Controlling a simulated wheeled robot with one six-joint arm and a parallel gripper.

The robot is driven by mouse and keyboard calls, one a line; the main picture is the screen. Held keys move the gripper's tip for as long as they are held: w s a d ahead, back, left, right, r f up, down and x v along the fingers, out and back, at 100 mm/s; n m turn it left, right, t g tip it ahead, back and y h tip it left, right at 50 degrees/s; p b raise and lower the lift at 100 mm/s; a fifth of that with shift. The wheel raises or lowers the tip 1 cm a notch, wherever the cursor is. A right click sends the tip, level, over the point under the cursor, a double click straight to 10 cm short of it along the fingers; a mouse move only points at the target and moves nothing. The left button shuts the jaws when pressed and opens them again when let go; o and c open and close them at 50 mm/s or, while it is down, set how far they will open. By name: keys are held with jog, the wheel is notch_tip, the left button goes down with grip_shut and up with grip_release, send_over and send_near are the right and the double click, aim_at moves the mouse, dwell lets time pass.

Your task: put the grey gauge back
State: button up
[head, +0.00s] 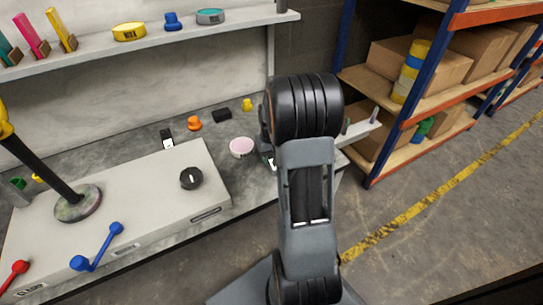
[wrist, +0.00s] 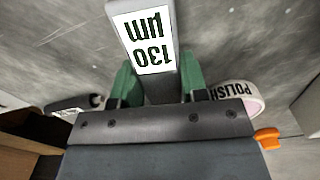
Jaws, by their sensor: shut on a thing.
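The grey gauge (wrist: 146,40) has a white display reading "130 µm", upside down in the wrist view. My gripper (wrist: 157,84) has its green fingers shut on the gauge's grey body, one on each side. The display end sticks out beyond the fingers, over a grey worktop. I cannot tell whether the gauge touches the worktop. In the head view my arm hides most of the gripper, and a small pale patch beside the arm may be the gauge. A separate dark device with a white display (head: 168,141) lies on the worktop further left.
A pink POLISH tin (head: 242,148) stands close left of my arm; it also shows in the wrist view (wrist: 247,94). An orange piece (head: 194,123) and a black block (head: 222,115) lie behind. A panel with a black knob (head: 191,178) and levers fills the left. Shelving (head: 430,97) stands right.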

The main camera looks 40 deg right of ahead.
jog(key=shift+f, duration=0.25)
jog(key=o, duration=1.1)
notch_tip(320, 180, up, 14)
jog(key=p, duration=0.4)
jog(key=shift+p, duration=0.4)
jog(key=s+a+r+n+t+p, duration=0.1)
jog(key=s+a+r+p, duration=0.3)
jog(key=a+r+p, duration=0.2)
jog(key=s+a+r+n+t+p, duration=0.1)
jog(key=s+a+r+p, duration=0.3)
jog(key=r+p, duration=0.7)
jog(key=s+a+r+n+t+p, duration=0.1)
jog(key=s+a+r+p, duration=0.3)
jog(key=a+r+p, duration=0.4)
notch_tip(320, 180, up, 5)
jog(key=shift+a+t, duration=0.3)
jog(key=shift+a, duration=0.3)
